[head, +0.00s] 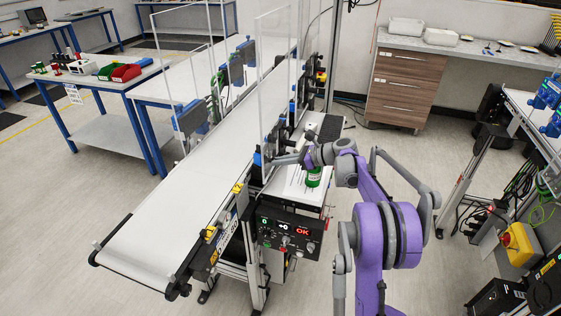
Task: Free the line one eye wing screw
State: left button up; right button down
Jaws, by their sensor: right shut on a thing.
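My right gripper (280,160) reaches in from the right, its fingers pointing left at the near side rail of the long white belt conveyor (190,190). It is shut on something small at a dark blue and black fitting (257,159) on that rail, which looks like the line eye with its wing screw. The screw's shape is too small to make out and is covered by the fingers. My left gripper is not in view.
A green container (313,178) stands on a white surface just below my right wrist. Clear upright panels (270,75) flank the belt. A yellow switch box (519,244) is at right.

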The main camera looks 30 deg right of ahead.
jog(key=n+t+h, duration=0.1)
jog(key=n+t, duration=0.1)
jog(key=n, duration=0.3)
jog(key=n+t+h, duration=0.1)
jog(key=n+t, duration=0.1)
jog(key=n, duration=0.3)
jog(key=f+n+t+h+b, duration=0.1)
jog(key=n+t, duration=0.2)
jog(key=n, duration=0.1)
jog(key=shift+s+a+n, duration=0.25)
jog(key=shift+a+n, duration=0.1)
jog(key=shift+n, duration=0.05)
dwell(0.4)
jog(key=shift+n, duration=0.3)
jog(key=c, duration=1)
grip_release()
